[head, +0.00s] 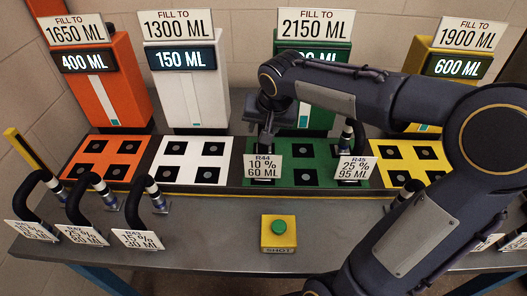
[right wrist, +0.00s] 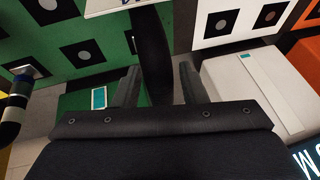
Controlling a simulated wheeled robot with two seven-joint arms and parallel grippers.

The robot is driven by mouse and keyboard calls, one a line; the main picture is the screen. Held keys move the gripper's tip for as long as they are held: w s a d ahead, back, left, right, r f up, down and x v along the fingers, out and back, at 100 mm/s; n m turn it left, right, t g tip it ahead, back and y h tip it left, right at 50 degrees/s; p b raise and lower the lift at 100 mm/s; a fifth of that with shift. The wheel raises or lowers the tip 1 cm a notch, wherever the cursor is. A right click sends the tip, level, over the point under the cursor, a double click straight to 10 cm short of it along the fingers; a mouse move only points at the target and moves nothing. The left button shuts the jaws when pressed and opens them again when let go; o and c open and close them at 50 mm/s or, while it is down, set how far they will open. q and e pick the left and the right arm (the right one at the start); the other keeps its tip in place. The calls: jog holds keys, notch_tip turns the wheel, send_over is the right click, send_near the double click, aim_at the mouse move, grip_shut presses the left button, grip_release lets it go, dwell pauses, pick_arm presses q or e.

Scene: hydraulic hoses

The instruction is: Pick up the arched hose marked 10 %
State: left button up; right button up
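The arched hose marked 10 % 60 ML carries a white label (head: 263,168) at the front left of the green socket board (head: 308,178). In the head view my right gripper (head: 268,125) is above that label and its arm hides much of the hose. In the right wrist view the black hose (right wrist: 151,55) runs between the two fingers of my right gripper (right wrist: 160,85). The fingers stand apart, with a gap showing on the right side of the hose. I cannot tell whether the left finger touches it. My left gripper is not in view.
A second hose labelled 25 % 95 ML (head: 355,168) stands at the green board's right. Several black hoses with labels (head: 138,239) line the left front. A yellow box with a green button (head: 280,233) sits at the front. Orange (head: 103,82), white (head: 188,85) and yellow (head: 447,66) dispensers stand behind.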

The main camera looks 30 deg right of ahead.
grip_shut()
jog(key=shift+r, duration=0.2)
